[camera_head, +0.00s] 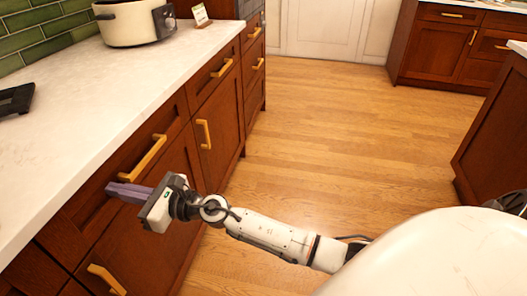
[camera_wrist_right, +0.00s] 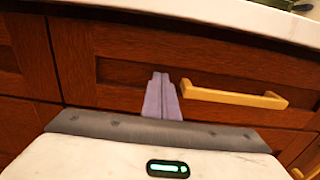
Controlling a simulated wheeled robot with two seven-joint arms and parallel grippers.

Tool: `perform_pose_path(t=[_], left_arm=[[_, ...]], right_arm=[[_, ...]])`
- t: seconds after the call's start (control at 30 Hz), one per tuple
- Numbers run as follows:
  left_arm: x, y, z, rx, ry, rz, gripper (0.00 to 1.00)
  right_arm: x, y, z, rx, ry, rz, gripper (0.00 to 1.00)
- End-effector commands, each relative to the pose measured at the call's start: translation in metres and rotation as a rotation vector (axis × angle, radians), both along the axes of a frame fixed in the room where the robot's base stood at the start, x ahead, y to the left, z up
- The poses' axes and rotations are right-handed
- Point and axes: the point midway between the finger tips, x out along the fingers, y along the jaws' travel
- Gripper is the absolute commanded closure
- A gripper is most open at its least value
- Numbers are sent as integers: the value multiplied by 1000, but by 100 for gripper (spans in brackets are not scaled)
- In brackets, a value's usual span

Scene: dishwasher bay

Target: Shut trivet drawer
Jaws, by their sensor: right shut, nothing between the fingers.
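The wooden drawer front (camera_head: 90,205) with a long brass handle (camera_head: 143,158) is under the white counter, on the left in the head view. Its front looks about level with its neighbours; I cannot tell whether a small gap is left. No drawer inside or trivet shows. In the right wrist view the fingertips (camera_wrist_right: 160,76) are against or very near the drawer panel (camera_wrist_right: 125,72), left of the handle (camera_wrist_right: 235,96). My left gripper is out of view.
The counter (camera_head: 100,85) holds a cream pot-like appliance (camera_head: 130,24), a small card (camera_head: 200,14) and a dark object (camera_head: 15,100) at the left edge. More cabinets with brass handles line the left side. The wooden floor (camera_head: 320,130) is clear towards the back.

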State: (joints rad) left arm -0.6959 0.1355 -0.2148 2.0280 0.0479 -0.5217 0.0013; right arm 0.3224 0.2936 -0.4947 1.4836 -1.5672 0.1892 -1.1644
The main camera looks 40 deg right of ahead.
Motion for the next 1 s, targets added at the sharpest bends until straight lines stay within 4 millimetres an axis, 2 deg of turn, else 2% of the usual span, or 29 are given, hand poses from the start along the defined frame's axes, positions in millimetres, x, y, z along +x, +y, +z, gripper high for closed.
perform_pose_path(t=[0.6,0.83,1.0], left_arm=[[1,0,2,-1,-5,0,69],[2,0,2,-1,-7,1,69],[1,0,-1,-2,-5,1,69]], right_arm=[[-1,2,6,6,-10,4,100],[-26,-16,3,2,-7,18,100],[-61,-42,1,1,-4,18,100]])
